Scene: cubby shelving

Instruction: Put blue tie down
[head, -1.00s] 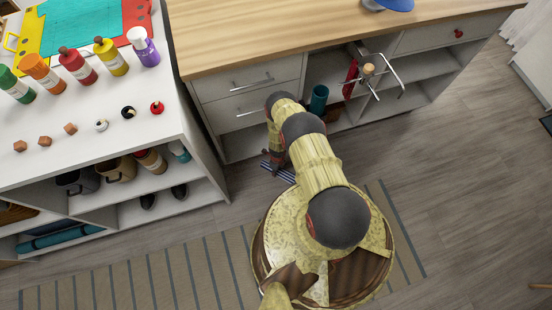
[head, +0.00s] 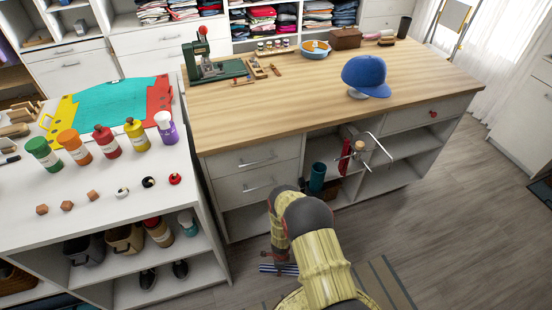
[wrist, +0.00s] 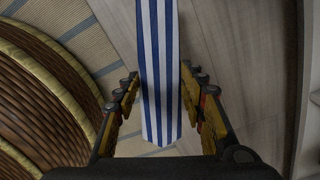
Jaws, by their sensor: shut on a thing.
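The blue tie, striped blue and white, runs down between the fingers in the wrist view (wrist: 160,60). In the head view a small striped end of the tie (head: 272,268) shows at my gripper (head: 283,262), low in front of the wooden-topped counter. In the wrist view my gripper (wrist: 162,95) has a finger on each side of the tie and is shut on it. The tie is held above the floor. Part of it is hidden by the gripper.
The wooden counter (head: 240,112) holds a blue cap (head: 365,74) and a green press (head: 212,68); its middle is clear. The white table (head: 100,185) at left holds several bottles and small knobs. Shelves below the counter hold a teal cup (head: 317,177). Grey floor (head: 450,200) is free at right.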

